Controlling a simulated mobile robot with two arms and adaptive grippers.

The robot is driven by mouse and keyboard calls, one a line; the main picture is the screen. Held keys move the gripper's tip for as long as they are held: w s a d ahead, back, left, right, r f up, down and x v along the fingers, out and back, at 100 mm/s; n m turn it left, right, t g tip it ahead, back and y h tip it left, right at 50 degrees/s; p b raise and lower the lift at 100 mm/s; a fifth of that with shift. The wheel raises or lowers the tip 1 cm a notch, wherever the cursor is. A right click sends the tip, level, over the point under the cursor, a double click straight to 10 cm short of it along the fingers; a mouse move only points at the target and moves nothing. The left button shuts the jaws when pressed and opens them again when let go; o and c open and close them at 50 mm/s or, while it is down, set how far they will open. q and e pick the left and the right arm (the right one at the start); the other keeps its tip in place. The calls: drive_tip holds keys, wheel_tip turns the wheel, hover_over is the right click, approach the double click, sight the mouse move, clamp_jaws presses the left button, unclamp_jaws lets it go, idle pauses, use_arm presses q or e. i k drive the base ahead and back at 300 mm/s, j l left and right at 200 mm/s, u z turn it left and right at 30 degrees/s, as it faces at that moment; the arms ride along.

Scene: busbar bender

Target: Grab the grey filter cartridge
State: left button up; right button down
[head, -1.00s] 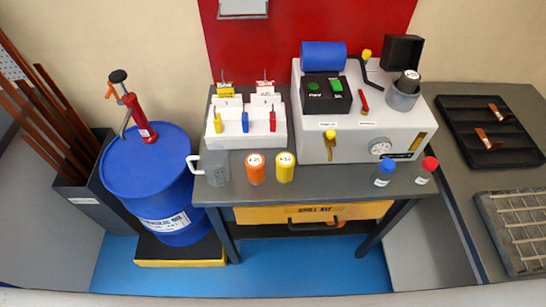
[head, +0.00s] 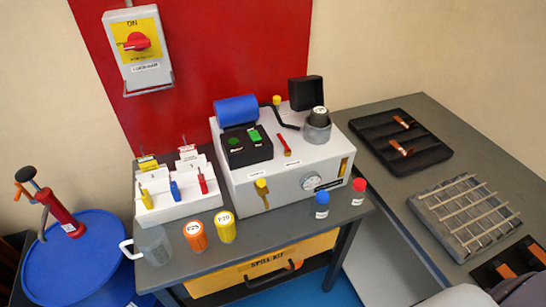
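The grey filter cartridge (head: 318,114), dark grey with a pale labelled top, stands upright in a lighter grey round housing (head: 317,131) at the right end of the machine's top (head: 283,166). Its lower part is hidden inside the housing. The black lid (head: 305,93) behind it stands open. An orange cartridge (head: 196,237) and a yellow cartridge (head: 225,228) stand upright on the bench in front of the white rack.
A clear jug (head: 153,245), a blue-capped bottle (head: 322,205) and a red-capped bottle (head: 358,191) stand along the bench front. A blue drum (head: 75,262) is at the left. The right table holds a black tray (head: 400,141) and a grey slatted tray (head: 468,216).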

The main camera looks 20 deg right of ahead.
sight(319, 114)
drive_tip(key=z, duration=0.85)
